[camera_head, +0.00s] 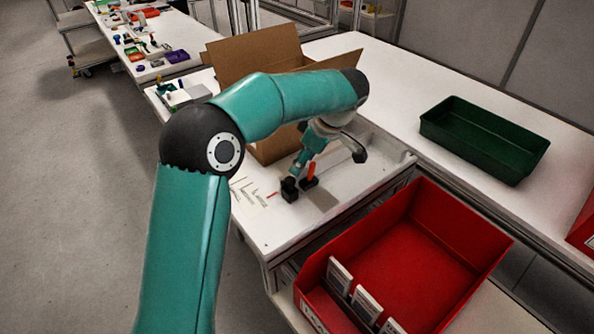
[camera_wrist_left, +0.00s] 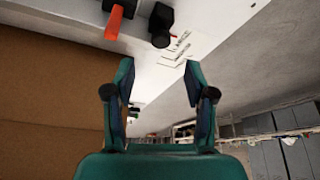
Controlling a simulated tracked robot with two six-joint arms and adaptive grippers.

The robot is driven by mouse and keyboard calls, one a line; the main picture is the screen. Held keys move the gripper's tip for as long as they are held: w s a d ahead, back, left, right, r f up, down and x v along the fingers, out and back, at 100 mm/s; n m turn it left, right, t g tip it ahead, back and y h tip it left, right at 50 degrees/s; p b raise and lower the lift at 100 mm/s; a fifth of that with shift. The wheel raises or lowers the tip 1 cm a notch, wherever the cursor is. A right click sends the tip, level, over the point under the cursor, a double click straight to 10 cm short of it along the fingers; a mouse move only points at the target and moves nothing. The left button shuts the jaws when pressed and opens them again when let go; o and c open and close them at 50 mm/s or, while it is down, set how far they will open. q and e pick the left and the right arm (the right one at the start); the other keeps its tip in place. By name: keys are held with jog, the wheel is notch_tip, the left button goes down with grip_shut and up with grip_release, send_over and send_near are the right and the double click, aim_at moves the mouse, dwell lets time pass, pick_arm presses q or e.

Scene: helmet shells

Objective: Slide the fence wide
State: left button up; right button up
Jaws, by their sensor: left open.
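A black block (camera_head: 289,190) stands on the white bench top, beside a printed label with lines and a short red mark (camera_head: 258,194). Close behind it is a black base with an upright orange lever (camera_head: 310,171). I cannot tell for sure which part is the fence. In the left wrist view the orange lever (camera_wrist_left: 114,23) and the black block (camera_wrist_left: 161,24) show at the top. My left gripper (camera_head: 303,160) points down near them; its spread fingers (camera_wrist_left: 160,82) are open and empty. My right gripper is out of view.
An open cardboard box (camera_head: 256,50) stands right behind the left arm. A red bin (camera_head: 440,226) holding white cards is at the front right. A green tray (camera_head: 484,126) lies on the bench at the right. Bare bench lies between box and tray.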

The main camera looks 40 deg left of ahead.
pick_arm(q)
jog(key=v, duration=0.3)
jog(key=shift+d+r, duration=0.1)
jog(key=shift+r, duration=0.15)
dwell(0.4)
